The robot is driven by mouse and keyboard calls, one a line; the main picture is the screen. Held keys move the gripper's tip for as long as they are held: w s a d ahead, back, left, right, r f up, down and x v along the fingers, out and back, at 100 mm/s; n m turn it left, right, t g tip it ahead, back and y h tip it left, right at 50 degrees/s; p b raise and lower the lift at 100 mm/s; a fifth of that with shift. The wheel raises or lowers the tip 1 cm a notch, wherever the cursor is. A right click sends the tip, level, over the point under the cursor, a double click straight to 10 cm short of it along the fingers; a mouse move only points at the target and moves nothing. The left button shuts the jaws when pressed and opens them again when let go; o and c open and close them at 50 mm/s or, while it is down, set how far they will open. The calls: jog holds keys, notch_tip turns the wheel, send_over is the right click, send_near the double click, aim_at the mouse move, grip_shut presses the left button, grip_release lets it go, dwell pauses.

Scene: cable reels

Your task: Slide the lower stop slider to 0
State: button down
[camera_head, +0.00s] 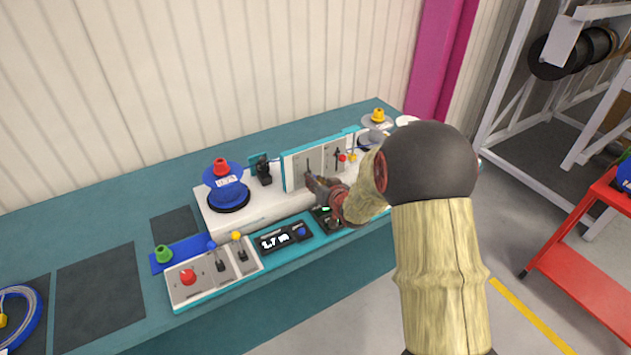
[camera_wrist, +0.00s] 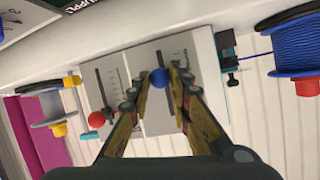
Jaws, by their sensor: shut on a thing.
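A grey upright panel (camera_head: 294,168) with two slotted sliders stands on the white machine; it also shows in the wrist view (camera_wrist: 150,118). One slider has a blue knob (camera_wrist: 161,77), the other a red knob (camera_wrist: 96,119), which also shows in the head view (camera_head: 342,158). My gripper (camera_wrist: 165,82) is shut on the blue knob, with a finger on each side. In the head view my gripper (camera_head: 312,183) is at the panel's left slot and hides the blue knob. Scale marks run beside the slots, but their numbers and any slider labels are too small to read.
A front control box (camera_head: 207,279) with a red button and blue and yellow levers stands at the bench's front edge. A blue cable reel (camera_head: 228,190) stands left of the panel. My arm hides the bench's right part.

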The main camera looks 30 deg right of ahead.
jog(key=c, duration=2.2)
grip_release()
grip_shut()
jog(key=shift+f, duration=0.15)
jog(key=shift+f+b, duration=1.1)
jog(key=shift+f, duration=0.3)
jog(key=o, duration=0.6)
grip_release()
jog(key=shift+o, duration=0.2)
jog(key=shift+s+r, duration=0.1)
jog(key=shift+s, duration=0.05)
